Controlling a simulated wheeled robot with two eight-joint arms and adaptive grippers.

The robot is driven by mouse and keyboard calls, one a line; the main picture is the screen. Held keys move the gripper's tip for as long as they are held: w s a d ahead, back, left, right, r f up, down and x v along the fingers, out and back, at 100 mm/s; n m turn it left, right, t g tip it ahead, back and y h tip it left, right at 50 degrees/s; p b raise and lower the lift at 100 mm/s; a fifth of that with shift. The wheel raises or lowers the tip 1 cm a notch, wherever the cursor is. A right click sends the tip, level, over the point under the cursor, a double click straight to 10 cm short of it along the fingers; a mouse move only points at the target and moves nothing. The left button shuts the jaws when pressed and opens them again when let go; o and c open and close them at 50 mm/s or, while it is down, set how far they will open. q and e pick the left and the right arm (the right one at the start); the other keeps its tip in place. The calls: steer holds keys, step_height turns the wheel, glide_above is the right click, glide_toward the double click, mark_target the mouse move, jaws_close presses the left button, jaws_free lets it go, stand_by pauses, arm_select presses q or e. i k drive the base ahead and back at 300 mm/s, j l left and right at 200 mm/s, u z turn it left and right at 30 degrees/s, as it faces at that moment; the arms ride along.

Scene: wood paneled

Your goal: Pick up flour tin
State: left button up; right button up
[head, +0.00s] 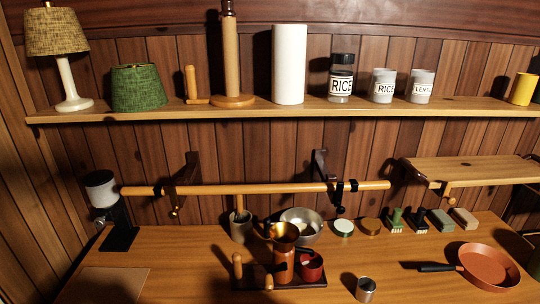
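I see no tin with a readable flour label. On the upper shelf stand a glass jar with a dark lid marked RICE (341,78), a pale tin marked RICE (383,86) and a pale tin whose label starts with LENT (420,87). A plain white cylinder (289,64) stands to their left, with no label showing. A yellow cup or tin (522,89) stands at the shelf's right end, also without a visible label. Neither of my grippers is in view.
The upper shelf (240,115) also holds lamps and wooden stands. Below are a wooden rail (255,188) and a short shelf (470,168). The counter (190,260) holds a grinder (110,210), metal bowl (301,225), tray of tools (290,287), small metal cup (365,289) and pan (488,265).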

mark_target(309, 268)
steer(key=i+z, duration=0.1)
steer(key=z, duration=0.75)
steer(key=i+z, duration=0.1)
steer(key=z, duration=0.3)
steer(key=j+z, duration=0.15)
steer(key=z, duration=0.25)
steer(key=i+j, duration=0.15)
